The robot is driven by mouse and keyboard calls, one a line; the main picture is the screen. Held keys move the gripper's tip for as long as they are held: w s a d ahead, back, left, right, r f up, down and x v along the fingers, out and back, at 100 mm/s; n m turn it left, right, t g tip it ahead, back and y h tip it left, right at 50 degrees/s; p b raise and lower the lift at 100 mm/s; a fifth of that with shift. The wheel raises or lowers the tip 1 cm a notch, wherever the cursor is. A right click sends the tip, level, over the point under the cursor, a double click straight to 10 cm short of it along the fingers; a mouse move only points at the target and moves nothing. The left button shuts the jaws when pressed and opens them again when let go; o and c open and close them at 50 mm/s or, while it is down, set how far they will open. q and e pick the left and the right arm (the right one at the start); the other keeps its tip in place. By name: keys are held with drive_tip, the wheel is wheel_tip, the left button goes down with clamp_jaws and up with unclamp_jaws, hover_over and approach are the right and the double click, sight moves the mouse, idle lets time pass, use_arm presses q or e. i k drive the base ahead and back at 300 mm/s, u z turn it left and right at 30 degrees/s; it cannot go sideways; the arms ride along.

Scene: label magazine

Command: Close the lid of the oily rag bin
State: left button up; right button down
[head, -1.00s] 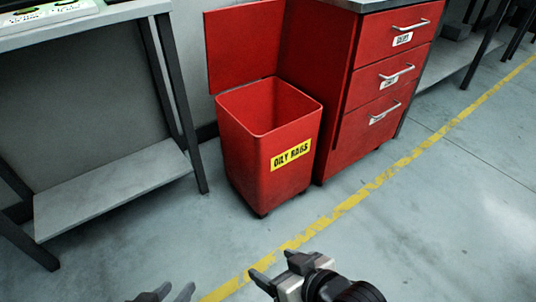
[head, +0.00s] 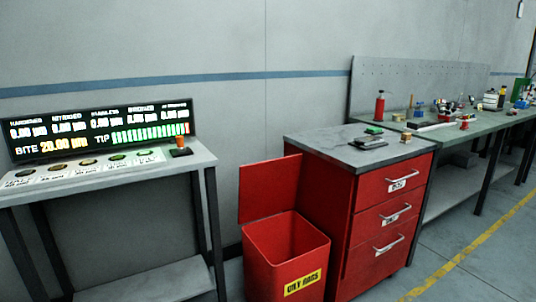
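The red oily rag bin (head: 262,272) stands on the floor at the bottom centre, with a yellow "OILY RAGS" label (head: 302,283) on its front. Its red lid (head: 269,188) is open and stands upright at the back of the bin, near the wall. The inside that shows looks empty. The lower part of the bin is cut off by the picture's bottom edge. Neither of my grippers is in view now.
A red drawer cabinet (head: 330,215) with a grey top stands right beside the bin. A grey table (head: 150,170) with a lit display (head: 100,128) stands at left. A long workbench (head: 470,130) extends right. Floor with a yellow line (head: 470,250) is clear at lower right.

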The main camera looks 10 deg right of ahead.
sight(266, 188)
drive_tip(key=u, duration=0.35)
drive_tip(key=i, duration=2.35)
drive_tip(key=z, duration=0.2)
